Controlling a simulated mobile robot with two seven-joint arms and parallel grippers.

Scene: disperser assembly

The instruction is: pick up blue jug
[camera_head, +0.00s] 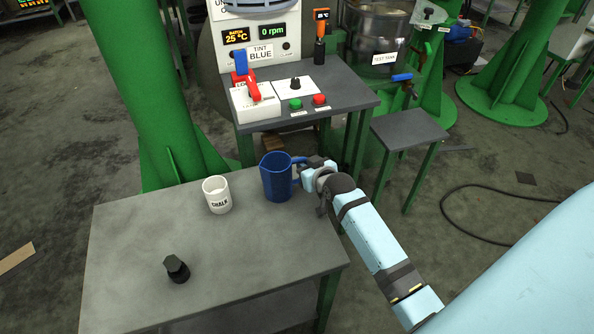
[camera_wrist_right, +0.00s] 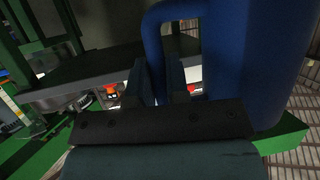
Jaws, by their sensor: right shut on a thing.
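The blue jug (camera_head: 277,178) stands upright at the right back part of the grey table, its handle toward the right. My right gripper (camera_head: 306,168) comes in from the right and is shut on the jug's handle. In the right wrist view the jug's blue body (camera_wrist_right: 240,70) fills the right side, and the handle (camera_wrist_right: 152,45) runs down between the fingers of my right gripper (camera_wrist_right: 165,85). Whether the jug's base touches the table is hard to tell. My left gripper is not in view.
A white chalk cup (camera_head: 217,195) stands just left of the jug. Behind is a control bench (camera_head: 340,88) with a red lever (camera_head: 250,88) and buttons. The front right of the grey table (camera_head: 270,245) is clear.

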